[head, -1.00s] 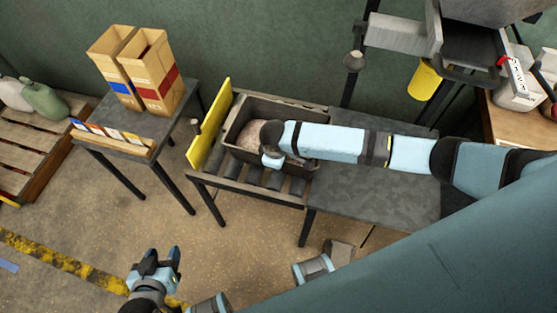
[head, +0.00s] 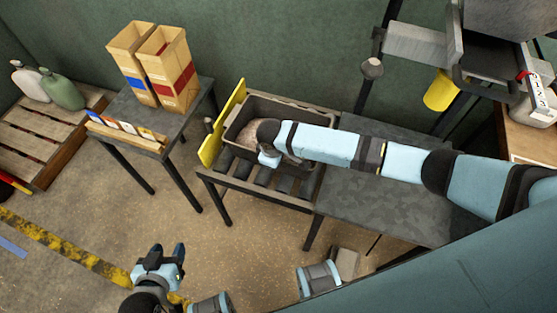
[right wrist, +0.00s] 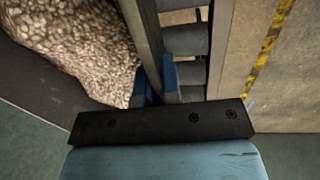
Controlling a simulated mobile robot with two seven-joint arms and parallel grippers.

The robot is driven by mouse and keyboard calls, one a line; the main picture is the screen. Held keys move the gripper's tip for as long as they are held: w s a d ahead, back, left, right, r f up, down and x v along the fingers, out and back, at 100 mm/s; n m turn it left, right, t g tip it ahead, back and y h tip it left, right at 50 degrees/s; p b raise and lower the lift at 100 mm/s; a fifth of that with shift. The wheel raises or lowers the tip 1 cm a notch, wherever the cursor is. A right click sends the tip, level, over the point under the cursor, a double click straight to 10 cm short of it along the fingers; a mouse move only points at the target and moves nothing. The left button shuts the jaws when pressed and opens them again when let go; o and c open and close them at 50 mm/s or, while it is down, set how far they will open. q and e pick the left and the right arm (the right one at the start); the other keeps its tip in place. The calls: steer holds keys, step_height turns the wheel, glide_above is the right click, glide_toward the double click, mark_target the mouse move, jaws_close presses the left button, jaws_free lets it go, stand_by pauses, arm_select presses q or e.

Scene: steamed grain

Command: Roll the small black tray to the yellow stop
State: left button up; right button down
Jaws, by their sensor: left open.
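The small black tray (head: 290,108) holds pale grain and sits on the roller table (head: 236,181). Its left end is at or very close to the yellow stop (head: 221,124); I cannot tell if they touch. My right arm reaches in from the right, and its gripper is at the tray's near wall, mostly hidden by my wrist in the head view. In the right wrist view the blue fingertips (right wrist: 156,84) sit on both sides of the tray wall (right wrist: 143,35), with grain to the left. My left gripper (head: 168,254) is open and empty, low over the floor.
A dark table (head: 370,205) adjoins the rollers on the right. A side table (head: 128,118) with two paper bags (head: 155,65) and a card rack stands left of the stop. A pallet (head: 45,150) with jugs is farther left. Floor in front is mostly clear.

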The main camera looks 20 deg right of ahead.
steer(key=shift+w+a, duration=0.65)
steer(key=shift+a, duration=0.15)
steer(key=shift+w+a, duration=0.2)
steer(key=shift+w+a+r, duration=0.1)
steer(key=shift+a, duration=0.15)
stand_by(0.3)
steer(key=shift+a, duration=0.1)
stand_by(0.6)
